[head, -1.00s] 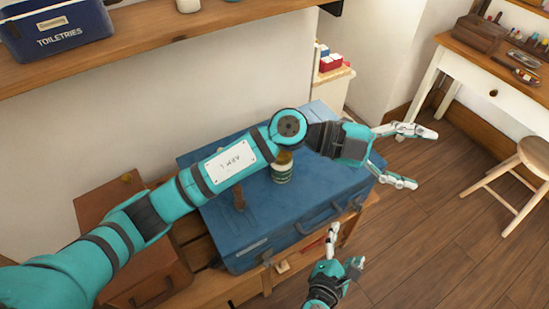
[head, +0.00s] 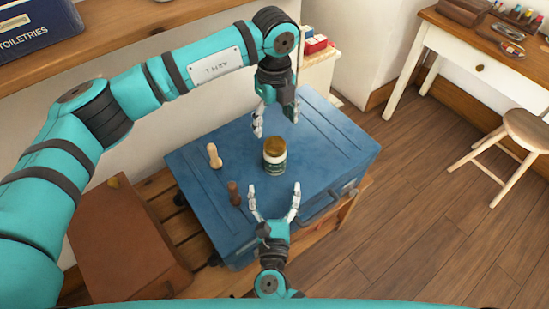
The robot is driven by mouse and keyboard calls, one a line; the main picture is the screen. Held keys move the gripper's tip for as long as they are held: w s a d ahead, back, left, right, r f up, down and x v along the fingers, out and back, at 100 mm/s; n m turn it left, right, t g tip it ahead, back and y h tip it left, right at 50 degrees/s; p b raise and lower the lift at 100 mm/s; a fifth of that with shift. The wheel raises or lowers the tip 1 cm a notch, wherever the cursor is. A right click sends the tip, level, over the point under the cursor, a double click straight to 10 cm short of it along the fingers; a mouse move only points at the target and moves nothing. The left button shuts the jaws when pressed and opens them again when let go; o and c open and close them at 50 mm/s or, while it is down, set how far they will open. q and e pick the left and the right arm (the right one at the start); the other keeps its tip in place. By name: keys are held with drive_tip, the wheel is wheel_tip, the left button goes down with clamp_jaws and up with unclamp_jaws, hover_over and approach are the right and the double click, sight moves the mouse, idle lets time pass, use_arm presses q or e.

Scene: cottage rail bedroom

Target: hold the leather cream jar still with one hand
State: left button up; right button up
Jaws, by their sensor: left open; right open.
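The leather cream jar (head: 274,160), with an amber-brown top and a dark green, pale-edged label, stands upright on a blue case (head: 328,158). My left gripper (head: 276,127) points down just behind the jar. Its fingers are open and empty, and I cannot tell its exact height above the case. My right gripper (head: 275,188) is in front of the jar, open, with its two fingers pointing towards it. There is a visible gap between its fingertips and the jar. Neither gripper holds the jar.
A pale wooden turned piece (head: 214,156) and a dark brown one (head: 234,193) stand on the case left of the jar. A brown suitcase (head: 130,240) lies at left. A shelf with a blue toiletries box (head: 40,25) is above. The case's right side is clear.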

sight(275, 164)
drive_tip(key=w, duration=1.1)
drive_tip(key=shift+w+d, duration=0.1)
drive_tip(key=shift+w, duration=0.05)
clamp_jaws()
